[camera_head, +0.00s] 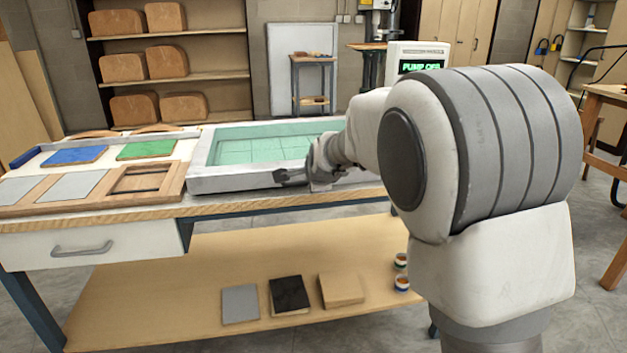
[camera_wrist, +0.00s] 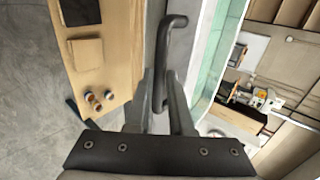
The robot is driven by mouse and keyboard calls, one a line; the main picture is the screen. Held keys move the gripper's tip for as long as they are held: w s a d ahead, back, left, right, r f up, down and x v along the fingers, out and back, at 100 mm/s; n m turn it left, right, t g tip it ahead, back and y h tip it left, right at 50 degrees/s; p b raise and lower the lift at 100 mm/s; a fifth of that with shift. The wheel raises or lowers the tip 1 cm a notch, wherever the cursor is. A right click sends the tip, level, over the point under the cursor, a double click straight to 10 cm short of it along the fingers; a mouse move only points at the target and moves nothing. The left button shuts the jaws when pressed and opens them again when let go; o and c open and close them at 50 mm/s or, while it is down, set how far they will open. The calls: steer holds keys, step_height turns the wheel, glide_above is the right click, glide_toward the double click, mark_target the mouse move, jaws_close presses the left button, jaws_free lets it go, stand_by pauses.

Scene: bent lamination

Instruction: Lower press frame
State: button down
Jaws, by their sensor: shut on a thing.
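The press frame (camera_head: 215,183) is a grey rectangular frame around a green, see-through gridded sheet (camera_head: 262,147). It lies about level on the workbench; I cannot tell whether there is a gap under it. In the wrist view its grey side (camera_wrist: 198,45) runs beside a dark bent handle (camera_wrist: 172,38). My gripper (camera_head: 308,174) is at the frame's front side, and it is shut on the handle. In the wrist view the gripper's two fingers (camera_wrist: 162,95) stand on either side of the handle's lower part. My arm hides the frame's right end.
A pump screen (camera_head: 420,66) with green letters stands behind my arm. Left of the frame lie a wooden tray (camera_head: 125,198), a blue panel (camera_head: 75,156) and a green panel (camera_head: 146,150). The lower shelf (camera_head: 190,290) holds several flat blocks and small jars.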

steer(key=shift+s+f+g, duration=0.2)
steer(key=shift+f, duration=0.45)
steer(key=shift+s+f+g, duration=0.15)
steer(key=shift+f+g, duration=0.05)
steer(key=shift+f, duration=0.45)
steer(key=c, duration=0.8)
jaws_free()
steer(key=shift+f, duration=0.1)
steer(key=p+v, duration=1.2)
steer(key=v, duration=0.5)
steer(key=shift+r+p, duration=0.35)
steer(key=shift+r, duration=0.1)
